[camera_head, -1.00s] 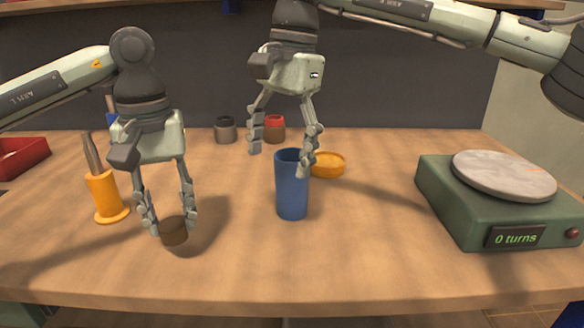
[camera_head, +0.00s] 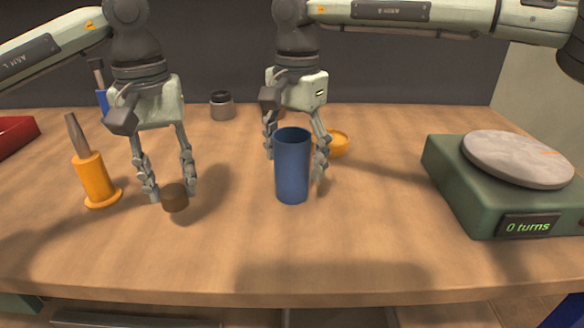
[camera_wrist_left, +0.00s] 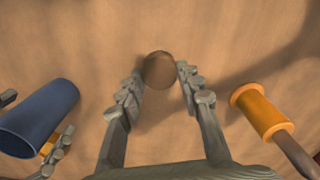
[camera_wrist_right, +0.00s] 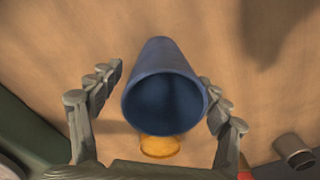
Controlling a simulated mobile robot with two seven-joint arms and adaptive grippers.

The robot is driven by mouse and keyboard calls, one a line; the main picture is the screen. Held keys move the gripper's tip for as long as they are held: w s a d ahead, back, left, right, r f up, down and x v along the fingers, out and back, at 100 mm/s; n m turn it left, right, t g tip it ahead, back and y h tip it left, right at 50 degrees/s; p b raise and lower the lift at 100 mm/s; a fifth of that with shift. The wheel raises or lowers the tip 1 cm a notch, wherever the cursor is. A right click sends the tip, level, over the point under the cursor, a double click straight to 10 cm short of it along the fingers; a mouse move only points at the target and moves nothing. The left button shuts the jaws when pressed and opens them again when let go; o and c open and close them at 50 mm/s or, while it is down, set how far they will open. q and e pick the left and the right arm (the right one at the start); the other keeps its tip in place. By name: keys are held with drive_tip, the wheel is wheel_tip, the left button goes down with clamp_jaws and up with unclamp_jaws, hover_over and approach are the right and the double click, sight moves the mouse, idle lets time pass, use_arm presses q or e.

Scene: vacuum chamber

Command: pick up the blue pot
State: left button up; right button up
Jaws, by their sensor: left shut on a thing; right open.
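The blue pot (camera_head: 292,168) stands upright on the table near the middle, its open top showing. My right gripper (camera_head: 296,170) is open, with its fingers on either side of the pot in the head view. The right wrist view shows the pot (camera_wrist_right: 163,88) between the open fingers, nearer the right-hand finger; I cannot tell if that finger touches it. The blue pot (camera_wrist_left: 38,118) also shows there at the left.
An orange dish (camera_head: 339,144) lies behind the pot. A green turntable box (camera_head: 470,190) reading "0 turns" is at the right. A grey jar (camera_head: 221,106) stands at the back.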

drive_tip(key=shift+w+f, duration=0.1)
drive_tip(key=shift+f, duration=1.35)
drive_tip(key=shift+c, duration=0.5)
drive_tip(key=c, duration=1.2)
